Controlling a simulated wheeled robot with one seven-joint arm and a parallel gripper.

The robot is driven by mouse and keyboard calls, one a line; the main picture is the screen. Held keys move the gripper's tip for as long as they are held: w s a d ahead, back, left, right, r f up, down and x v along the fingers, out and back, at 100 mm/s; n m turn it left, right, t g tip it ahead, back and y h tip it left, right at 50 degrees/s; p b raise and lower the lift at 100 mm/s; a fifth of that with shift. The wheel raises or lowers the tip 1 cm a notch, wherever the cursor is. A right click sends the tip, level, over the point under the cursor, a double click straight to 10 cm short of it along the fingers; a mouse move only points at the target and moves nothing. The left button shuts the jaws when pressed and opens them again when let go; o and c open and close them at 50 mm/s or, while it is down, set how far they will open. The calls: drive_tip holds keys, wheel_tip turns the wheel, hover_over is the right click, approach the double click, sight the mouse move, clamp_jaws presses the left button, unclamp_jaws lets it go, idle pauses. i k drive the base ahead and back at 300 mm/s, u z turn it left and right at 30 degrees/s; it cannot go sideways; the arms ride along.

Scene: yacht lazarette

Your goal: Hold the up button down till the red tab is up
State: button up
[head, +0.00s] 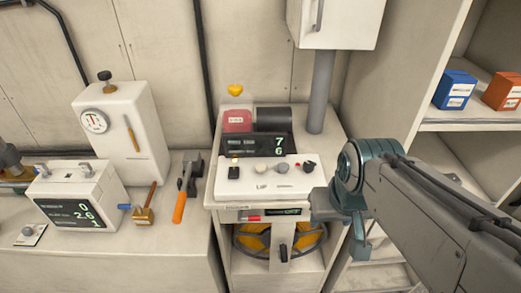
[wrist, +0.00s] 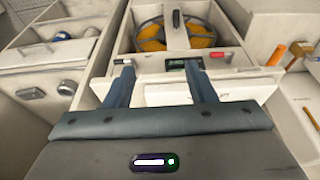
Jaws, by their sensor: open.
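A white control panel (head: 243,185) with small buttons and knobs stands on a cabinet in the head view. My gripper (head: 338,230) is open, to the right of the panel in the head view. In the wrist view its spread fingers (wrist: 158,70) point toward the panel front, with nothing between them. Contact cannot be told.
A dark display (head: 258,144) reading 7 over 6 stands behind the panel. An orange reel (head: 250,243) sits in the cabinet below. An orange-handled tool (head: 181,203) and a white meter box (head: 75,195) are to the left. Shelves with boxes (head: 455,92) stand right.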

sight(260, 168)
drive_tip(key=z, duration=3.6)
drive_tip(key=k, duration=0.95)
drive_tip(key=u, duration=1.95)
